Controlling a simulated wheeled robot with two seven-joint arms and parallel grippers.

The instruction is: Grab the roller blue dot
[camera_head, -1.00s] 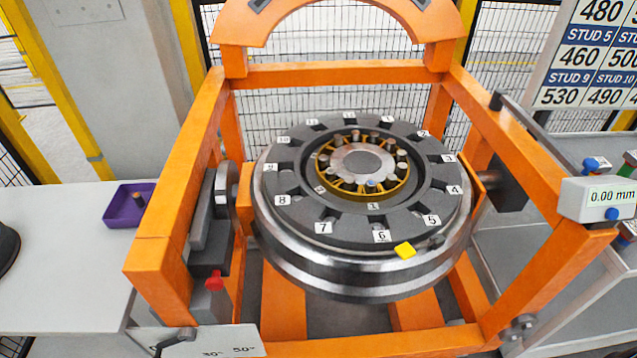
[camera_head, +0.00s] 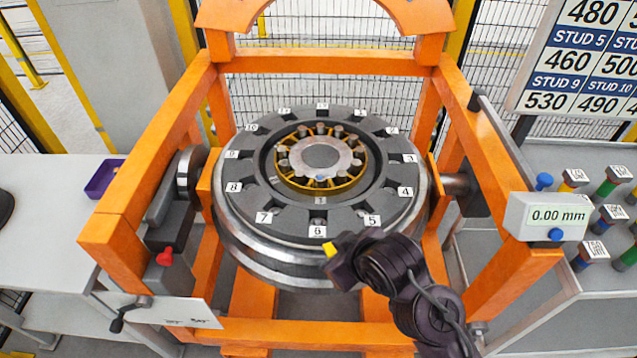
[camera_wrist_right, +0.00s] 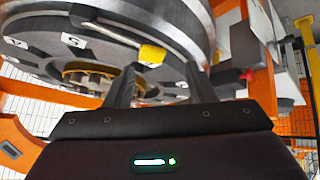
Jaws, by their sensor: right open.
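The roller with the blue dot (camera_head: 320,179) stands at the near side of the bearing's ring of rollers, inside the yellow cage (camera_head: 345,187), above label 1. My right gripper (camera_head: 337,262) is over the wheel's near rim, close to the yellow block (camera_head: 329,248) and below label 6, apart from the roller. In the right wrist view its two fingers (camera_wrist_right: 160,78) are spread with nothing gripped, and the yellow block (camera_wrist_right: 152,53) shows beyond them. The cage (camera_wrist_right: 85,70) is partly visible there, but I cannot make out the blue dot. My left gripper is not in view.
The orange gantry frame (camera_head: 145,180) surrounds the wheel (camera_head: 270,265), with posts on both sides. A gauge reading 0.00 mm (camera_head: 547,216) is on the right, beside several coloured studs (camera_head: 612,180). A purple tray (camera_head: 103,180) sits on the left table.

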